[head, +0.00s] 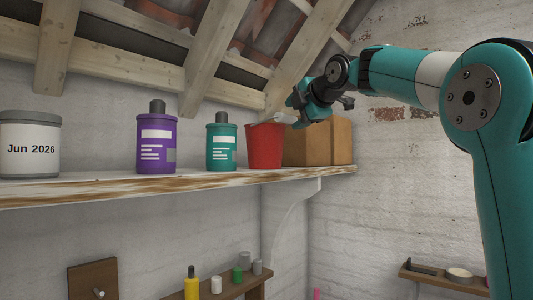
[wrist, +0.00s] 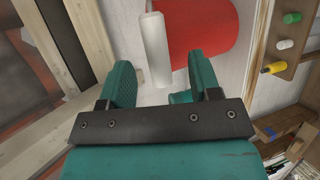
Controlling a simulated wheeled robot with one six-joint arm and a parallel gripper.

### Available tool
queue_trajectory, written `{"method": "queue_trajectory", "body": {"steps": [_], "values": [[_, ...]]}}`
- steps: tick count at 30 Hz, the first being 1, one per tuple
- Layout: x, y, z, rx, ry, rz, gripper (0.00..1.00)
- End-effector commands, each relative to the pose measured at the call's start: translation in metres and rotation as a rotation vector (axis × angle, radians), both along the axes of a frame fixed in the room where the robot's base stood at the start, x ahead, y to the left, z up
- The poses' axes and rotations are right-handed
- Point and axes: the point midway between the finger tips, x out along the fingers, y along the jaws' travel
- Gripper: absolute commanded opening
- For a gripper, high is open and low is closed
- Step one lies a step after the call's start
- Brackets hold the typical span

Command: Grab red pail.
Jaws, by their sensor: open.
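The red pail (head: 265,150) stands upright on the shelf, between a teal bottle and brown boxes. A pale handle grip (head: 281,118) shows at its rim, towards my gripper. My gripper (head: 297,117) is at rim height, just right of the pail and in front of the boxes. In the wrist view the red pail (wrist: 205,35) lies beyond the fingers at the top. The pale cylindrical grip (wrist: 156,48) appears between the two teal fingers of my gripper (wrist: 162,65). The fingers are open, with gaps showing on both sides of the grip.
On the shelf (head: 100,190) stand a grey-lidded can (head: 30,150), a purple bottle (head: 157,145) and the teal bottle (head: 221,148). Brown boxes (head: 320,142) stand right of the pail. Sloping roof beams (head: 205,60) hang close above. A lower shelf holds small bottles.

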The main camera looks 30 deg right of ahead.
Motion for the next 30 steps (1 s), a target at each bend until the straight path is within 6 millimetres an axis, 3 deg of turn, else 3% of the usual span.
{"method": "queue_trajectory", "body": {"steps": [8, 16, 17, 24, 30], "values": [[0.035, -0.001, -0.004, 0.002, 0.003, 0.001, 0.57], [0.039, -0.002, -0.009, 0.000, 0.000, 0.000, 0.57], [0.039, -0.002, -0.009, 0.000, 0.000, 0.000, 0.55], [0.039, -0.002, -0.009, 0.000, 0.000, 0.000, 0.00], [0.039, -0.002, -0.008, 0.000, -0.002, 0.000, 0.00]]}}
